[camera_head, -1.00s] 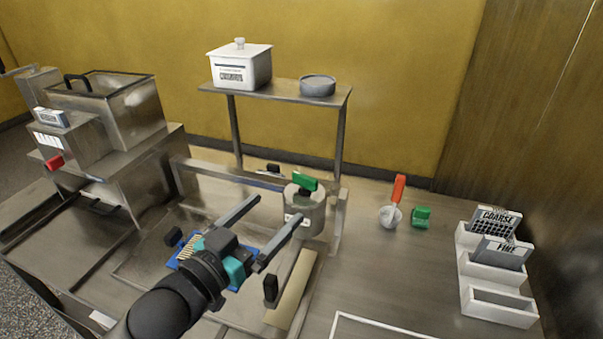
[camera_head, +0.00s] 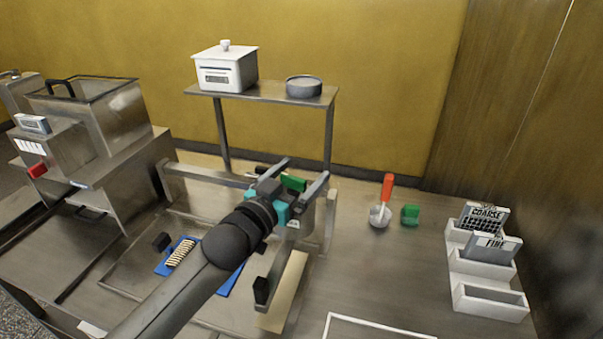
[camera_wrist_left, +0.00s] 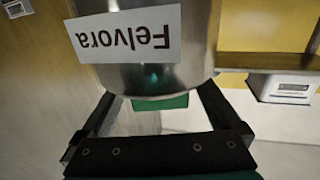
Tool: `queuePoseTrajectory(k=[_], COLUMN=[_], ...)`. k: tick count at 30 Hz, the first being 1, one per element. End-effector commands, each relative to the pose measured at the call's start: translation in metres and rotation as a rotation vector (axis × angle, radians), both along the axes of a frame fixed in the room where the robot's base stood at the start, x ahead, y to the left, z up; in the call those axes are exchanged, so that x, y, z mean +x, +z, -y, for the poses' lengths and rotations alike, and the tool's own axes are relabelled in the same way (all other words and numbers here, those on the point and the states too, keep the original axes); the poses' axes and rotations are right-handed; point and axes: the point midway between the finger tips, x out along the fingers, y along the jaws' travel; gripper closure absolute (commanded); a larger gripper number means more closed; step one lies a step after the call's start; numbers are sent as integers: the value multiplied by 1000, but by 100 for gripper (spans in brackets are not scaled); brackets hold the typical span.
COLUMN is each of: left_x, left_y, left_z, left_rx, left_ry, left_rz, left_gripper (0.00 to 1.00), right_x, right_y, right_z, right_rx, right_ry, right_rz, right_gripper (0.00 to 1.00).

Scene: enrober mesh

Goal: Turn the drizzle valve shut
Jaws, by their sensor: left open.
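The drizzle valve's green handle (camera_head: 293,183) sits on the steel pot on the frame at the centre. My left gripper (camera_head: 303,172) is open, with its two fingers reaching over the pot on either side of the handle. In the left wrist view the pot (camera_wrist_left: 150,75) carries an upside-down "Felvora" label. The green handle (camera_wrist_left: 160,102) shows below it, between the two open fingers (camera_wrist_left: 158,98). I cannot tell whether a finger touches the handle. My arm and gripper hide most of the pot in the head view. My right gripper is not in view.
A shelf (camera_head: 262,93) with a white lidded box (camera_head: 226,72) and a grey dish (camera_head: 303,87) stands behind. A red-handled tool (camera_head: 383,200), green block (camera_head: 410,214) and white rack (camera_head: 488,300) are at right.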

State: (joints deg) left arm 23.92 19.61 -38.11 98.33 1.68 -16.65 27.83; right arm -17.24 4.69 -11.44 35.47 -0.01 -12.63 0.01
Motion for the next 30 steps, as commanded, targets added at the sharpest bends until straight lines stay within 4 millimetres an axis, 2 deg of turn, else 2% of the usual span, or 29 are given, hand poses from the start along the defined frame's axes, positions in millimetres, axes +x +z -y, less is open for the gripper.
queuePoseTrajectory(k=[11,30], left_x=[4,4], left_y=[0,0], left_z=[3,3], left_rx=[0,0], left_ry=[-1,-1], left_rz=[0,0], left_gripper=[3,73], right_x=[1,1], right_y=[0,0], right_z=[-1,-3], right_rx=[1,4], right_ry=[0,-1], right_rz=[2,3], right_gripper=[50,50])
